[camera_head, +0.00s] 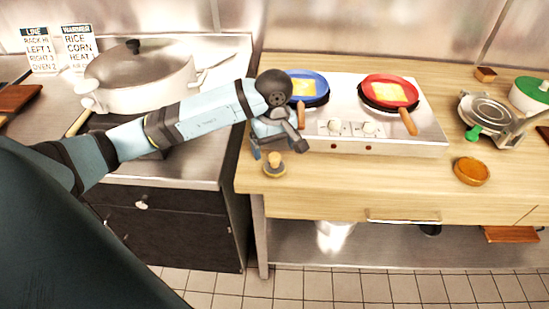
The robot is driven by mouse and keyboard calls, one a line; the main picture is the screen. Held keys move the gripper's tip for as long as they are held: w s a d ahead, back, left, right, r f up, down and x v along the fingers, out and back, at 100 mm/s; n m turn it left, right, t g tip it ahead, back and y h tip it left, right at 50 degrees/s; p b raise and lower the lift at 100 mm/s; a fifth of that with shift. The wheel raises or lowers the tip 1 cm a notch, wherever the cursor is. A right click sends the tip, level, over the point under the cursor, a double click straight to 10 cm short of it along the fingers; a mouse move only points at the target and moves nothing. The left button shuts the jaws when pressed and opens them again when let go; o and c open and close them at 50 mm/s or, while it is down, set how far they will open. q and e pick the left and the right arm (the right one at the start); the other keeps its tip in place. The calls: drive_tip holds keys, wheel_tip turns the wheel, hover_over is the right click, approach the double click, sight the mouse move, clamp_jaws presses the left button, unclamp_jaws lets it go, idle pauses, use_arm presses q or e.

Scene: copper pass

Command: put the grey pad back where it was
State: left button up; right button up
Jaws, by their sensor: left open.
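My left gripper (277,147) reaches in from the left and points down near the left front corner of the wooden counter. It is open. A small round piece with a wooden knob and a dark grey base (274,170) stands just below its fingers. I cannot tell whether they touch it. I cannot make out a grey pad for certain; my arm hides part of the stove and counter. My right gripper is not in view.
A griddle (345,146) carries a blue pan (322,99) and a red pan (366,101). A big lidded pot (140,98) stands on the left. The counter's front strip is mostly clear.

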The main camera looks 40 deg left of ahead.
sight(274, 155)
use_arm(q)
wheel_tip(274, 155, up, 5)
drive_tip(key=shift+f, duration=0.1)
drive_tip(key=shift+r, duration=0.75)
